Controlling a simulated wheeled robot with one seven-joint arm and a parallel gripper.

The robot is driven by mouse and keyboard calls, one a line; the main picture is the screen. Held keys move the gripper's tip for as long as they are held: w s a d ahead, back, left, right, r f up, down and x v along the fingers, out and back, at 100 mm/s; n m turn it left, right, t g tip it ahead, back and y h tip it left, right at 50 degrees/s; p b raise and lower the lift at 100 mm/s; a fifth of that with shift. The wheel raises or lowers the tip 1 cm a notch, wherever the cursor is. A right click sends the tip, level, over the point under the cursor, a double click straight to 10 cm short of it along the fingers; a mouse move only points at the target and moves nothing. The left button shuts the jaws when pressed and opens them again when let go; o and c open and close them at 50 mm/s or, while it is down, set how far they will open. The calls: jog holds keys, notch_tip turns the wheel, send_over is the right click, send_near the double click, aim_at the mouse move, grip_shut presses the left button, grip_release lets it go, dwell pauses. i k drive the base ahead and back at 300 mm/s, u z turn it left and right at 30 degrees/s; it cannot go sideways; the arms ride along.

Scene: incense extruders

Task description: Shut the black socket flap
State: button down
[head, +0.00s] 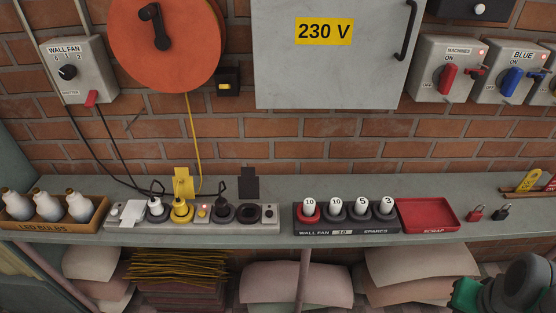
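The black socket flap (248,182) stands upright, open, behind a round black socket (249,213) near the right end of the grey socket strip (283,225). No plug shows in that socket. A black plug (224,212) with a thin raised handle sits just left of it. My gripper (468,294) is at the bottom right corner, dark grey and green, far to the right of the strip and partly cut off by the frame. Its fingers do not show clearly, so I cannot tell whether it is open or shut.
A yellow flap (182,180) stands up over a yellow plug (181,210); a white flap (132,211) lies low at left. A fuse tray (345,230), red scrap tray (428,214) and padlocks (477,212) stand to the right. A grey cabinet (330,75) hangs above.

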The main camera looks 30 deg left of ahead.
aim_at(248, 183)
jog(key=i, duration=0.95)
jog(key=u, duration=2.35)
